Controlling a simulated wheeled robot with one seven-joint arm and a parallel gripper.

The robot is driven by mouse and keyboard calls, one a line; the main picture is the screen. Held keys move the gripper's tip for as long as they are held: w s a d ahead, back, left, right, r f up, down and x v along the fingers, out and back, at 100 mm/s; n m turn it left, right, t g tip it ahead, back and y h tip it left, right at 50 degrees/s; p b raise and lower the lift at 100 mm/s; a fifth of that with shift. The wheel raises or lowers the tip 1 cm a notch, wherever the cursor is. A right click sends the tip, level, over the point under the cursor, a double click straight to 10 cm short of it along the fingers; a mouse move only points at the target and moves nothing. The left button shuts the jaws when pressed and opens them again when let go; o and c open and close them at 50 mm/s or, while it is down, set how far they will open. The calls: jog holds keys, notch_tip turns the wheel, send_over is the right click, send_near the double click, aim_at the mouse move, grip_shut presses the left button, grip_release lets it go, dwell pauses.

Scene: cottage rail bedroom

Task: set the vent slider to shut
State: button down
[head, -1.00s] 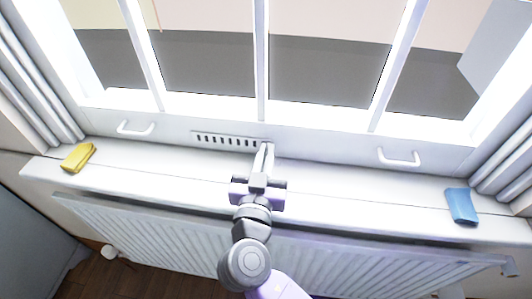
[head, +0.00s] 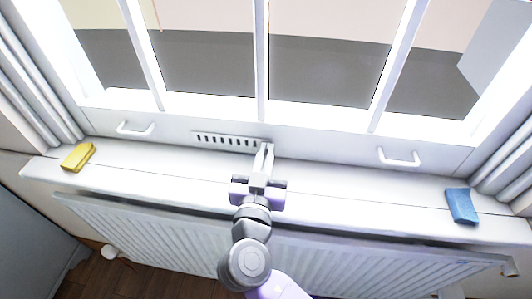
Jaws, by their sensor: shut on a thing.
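The vent (head: 226,140) is a pale strip with a row of dark slots, set low in the white window frame above the sill. Its dark slots show along most of its length. My gripper (head: 265,149) reaches up over the sill to the right end of the vent, with its fingers close together. The fingers are shut on the vent slider there. The slider's knob is mostly hidden by the fingers and too small to make out.
A yellow block (head: 78,157) lies at the left of the sill (head: 340,184), and a blue block (head: 461,206) at the right. Two white handles (head: 136,129) (head: 398,157) stick out from the frame. A radiator (head: 390,255) stands below the sill, and curtains hang at both sides.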

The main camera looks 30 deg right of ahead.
aim_at(255, 141)
jog(key=shift+a, duration=0.15)
jog(key=shift+w+a+f+b, duration=0.15)
jog(key=shift+w+a+b, duration=0.65)
jog(key=shift+b, duration=0.4)
jog(key=shift+a+r, duration=0.2)
jog(key=shift+a, duration=0.2)
jog(key=c, duration=1.6)
grip_release()
jog(key=shift+w, duration=0.1)
jog(key=shift+o, duration=0.2)
jog(key=shift+b+v, duration=0.55)
jog(key=shift+v, duration=3.35)
